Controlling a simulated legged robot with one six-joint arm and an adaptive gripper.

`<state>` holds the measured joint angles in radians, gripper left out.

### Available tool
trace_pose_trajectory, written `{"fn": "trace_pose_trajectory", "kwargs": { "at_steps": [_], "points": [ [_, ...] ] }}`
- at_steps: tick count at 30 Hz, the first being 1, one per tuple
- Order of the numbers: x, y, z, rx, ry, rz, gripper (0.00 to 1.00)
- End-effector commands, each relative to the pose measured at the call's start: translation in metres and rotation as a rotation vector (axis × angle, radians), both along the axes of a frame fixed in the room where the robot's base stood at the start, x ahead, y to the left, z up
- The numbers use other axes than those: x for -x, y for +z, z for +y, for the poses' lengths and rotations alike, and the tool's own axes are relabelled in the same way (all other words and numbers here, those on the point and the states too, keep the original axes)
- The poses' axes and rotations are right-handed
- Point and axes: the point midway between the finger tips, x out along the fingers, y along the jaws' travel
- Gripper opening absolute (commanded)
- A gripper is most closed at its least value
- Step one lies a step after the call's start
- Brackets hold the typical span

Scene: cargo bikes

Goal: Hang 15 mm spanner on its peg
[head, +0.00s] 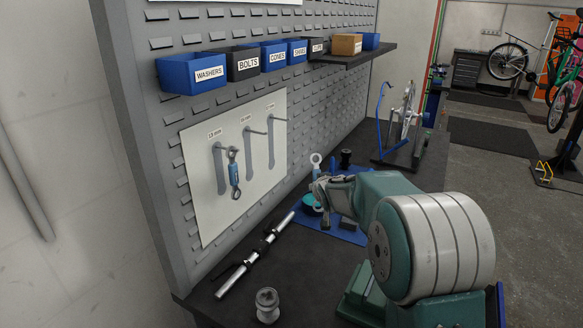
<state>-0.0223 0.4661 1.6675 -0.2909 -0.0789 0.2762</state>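A pale board (241,206) on the pegboard carries three pegs with grey tool silhouettes and size labels. The left label seems to read 13 mm; the other two are too small to read surely. A blue-handled spanner (235,173) hangs at the left peg, a little right of its silhouette. The middle peg (257,132) and right peg (280,119) are bare. My gripper (318,187) is over the bench, right of the board, and appears shut on a second spanner (316,160). Its ring end points up; its lower part is hidden and its size is unreadable.
Labelled bins (192,73) line the pegboard above the board, beside a shelf (355,57). A silver-and-black bar tool (254,259) and a small metal part (267,305) lie on the bench. A blue mat (345,231) and wheel stand (403,140) are farther right.

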Motion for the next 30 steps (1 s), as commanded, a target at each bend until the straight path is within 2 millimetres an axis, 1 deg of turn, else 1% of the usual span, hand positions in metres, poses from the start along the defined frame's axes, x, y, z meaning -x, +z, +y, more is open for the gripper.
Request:
{"fn": "trace_pose_trajectory", "kwargs": {
  "at_steps": [5, 11, 14, 18, 21, 25, 30],
  "points": [
    [-0.001, 0.010, 0.007, -0.008, 0.043, -0.072, 0.00],
    [0.000, 0.028, 0.024, -0.024, 0.127, -0.196, 0.00],
    [0.003, 0.042, 0.037, -0.042, 0.194, -0.279, 0.00],
    [0.013, 0.065, 0.060, -0.084, 0.311, -0.399, 0.00],
    [0.021, 0.076, 0.072, -0.112, 0.374, -0.449, 0.00],
    [0.025, 0.081, 0.078, -0.126, 0.408, -0.473, 0.00],
    [0.022, 0.081, 0.083, -0.127, 0.409, -0.475, 0.00]
  ]
}}
